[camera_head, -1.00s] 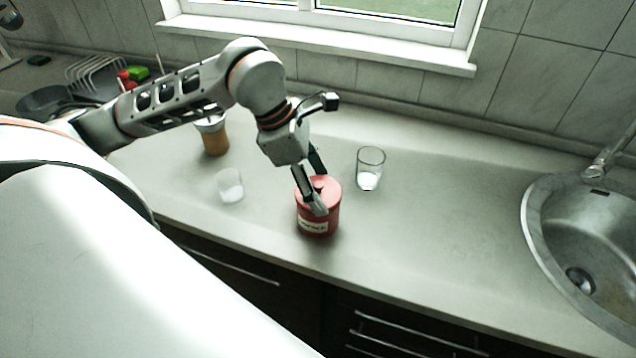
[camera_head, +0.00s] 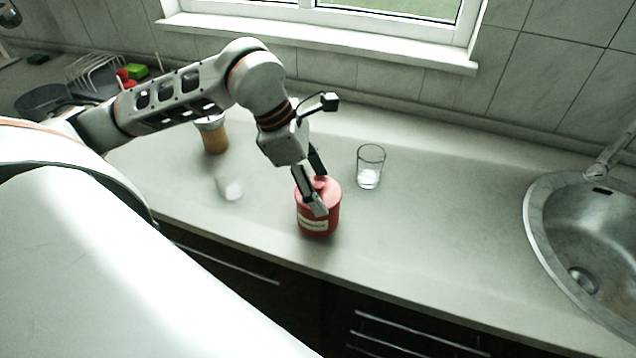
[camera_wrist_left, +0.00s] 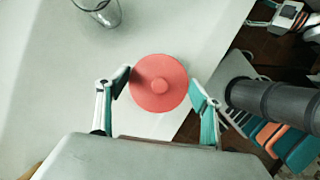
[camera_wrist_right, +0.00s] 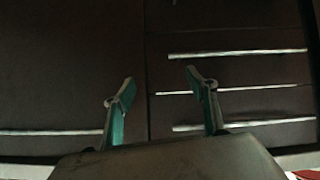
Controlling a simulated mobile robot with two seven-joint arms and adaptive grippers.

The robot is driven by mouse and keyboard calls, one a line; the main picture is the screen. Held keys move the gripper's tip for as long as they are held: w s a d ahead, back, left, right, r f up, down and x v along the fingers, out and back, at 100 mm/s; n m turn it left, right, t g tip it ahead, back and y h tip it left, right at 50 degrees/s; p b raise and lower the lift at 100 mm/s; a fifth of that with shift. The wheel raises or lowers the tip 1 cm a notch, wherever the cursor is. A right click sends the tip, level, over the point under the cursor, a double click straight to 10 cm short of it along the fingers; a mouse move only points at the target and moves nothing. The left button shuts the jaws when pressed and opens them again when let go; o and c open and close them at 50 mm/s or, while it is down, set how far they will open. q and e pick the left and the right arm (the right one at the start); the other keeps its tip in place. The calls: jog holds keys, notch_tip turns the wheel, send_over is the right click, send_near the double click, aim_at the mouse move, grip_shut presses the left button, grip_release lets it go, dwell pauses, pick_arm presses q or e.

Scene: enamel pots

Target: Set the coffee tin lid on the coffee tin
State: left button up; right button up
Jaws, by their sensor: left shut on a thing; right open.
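The red coffee tin (camera_head: 317,228), with a white label, stands upright on the counter near its front edge. The round red coffee tin lid (camera_head: 329,187), with a small knob, is at the top of the tin, level as far as I can see. I cannot tell whether it is fully seated. My left gripper (camera_head: 317,187) points down with its fingers on opposite sides of the lid, shut on it. In the left wrist view the lid (camera_wrist_left: 158,84) hides the tin below. My right gripper (camera_wrist_right: 160,82) is open and empty in front of dark drawers.
A clear glass (camera_head: 370,167) stands right of the tin, and a whitish glass (camera_head: 230,188) stands to its left.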

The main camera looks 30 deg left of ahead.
aim_at(317, 184)
pick_arm(q)
jog(key=shift+f, duration=0.2)
jog(key=o, duration=0.8)
jog(key=shift+r, duration=0.15)
jog(key=shift+p+v, duration=0.8)
jog(key=shift+v, duration=1)
jog(key=p+v, duration=0.3)
jog(key=v, duration=0.4)
jog(key=shift+a, duration=0.1)
jog(key=shift+s, duration=0.15)
